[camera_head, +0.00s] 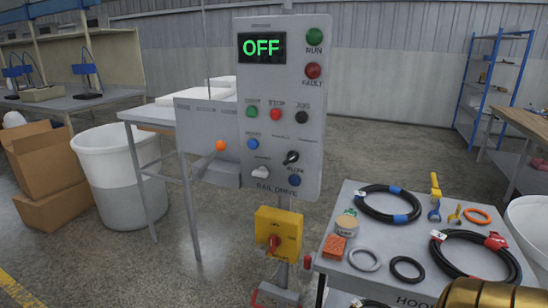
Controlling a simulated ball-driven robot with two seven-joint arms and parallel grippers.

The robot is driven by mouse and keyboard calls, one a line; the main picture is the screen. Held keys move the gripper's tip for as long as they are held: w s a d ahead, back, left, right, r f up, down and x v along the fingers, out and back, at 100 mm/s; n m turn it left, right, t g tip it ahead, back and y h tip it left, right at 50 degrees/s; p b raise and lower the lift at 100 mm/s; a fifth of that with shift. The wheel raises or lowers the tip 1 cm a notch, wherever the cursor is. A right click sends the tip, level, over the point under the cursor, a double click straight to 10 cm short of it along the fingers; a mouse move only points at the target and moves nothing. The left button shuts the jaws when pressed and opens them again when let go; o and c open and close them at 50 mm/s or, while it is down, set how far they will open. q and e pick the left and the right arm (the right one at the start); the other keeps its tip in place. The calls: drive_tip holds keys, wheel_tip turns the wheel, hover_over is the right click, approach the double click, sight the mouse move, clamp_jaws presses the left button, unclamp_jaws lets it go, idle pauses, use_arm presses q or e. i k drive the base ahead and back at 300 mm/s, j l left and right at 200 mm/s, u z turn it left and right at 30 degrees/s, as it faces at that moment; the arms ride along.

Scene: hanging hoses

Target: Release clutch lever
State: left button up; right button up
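A grey control panel (282,160) labelled RAIL DRIVE stands upright on a post, and its display (262,47) reads OFF in green. An orange ball knob (221,145) sits on the front of a grey box (197,128) at the panel's left side; it looks like a lever end, but no readable label says clutch. A red handle (272,294) shows low on the post, partly cut off by the bottom edge. I cannot tell for certain which of these is the clutch lever.
A yellow box with a red rotary switch (274,240) sits below the panel. A grey table (335,225) at right holds coiled black hoses (385,203), rings and small tools. White bins, cardboard boxes (45,165) and a workbench stand at left. A blue shelf (490,85) stands behind.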

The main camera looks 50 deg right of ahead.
sight(220, 146)
drive_tip(key=z, duration=1)
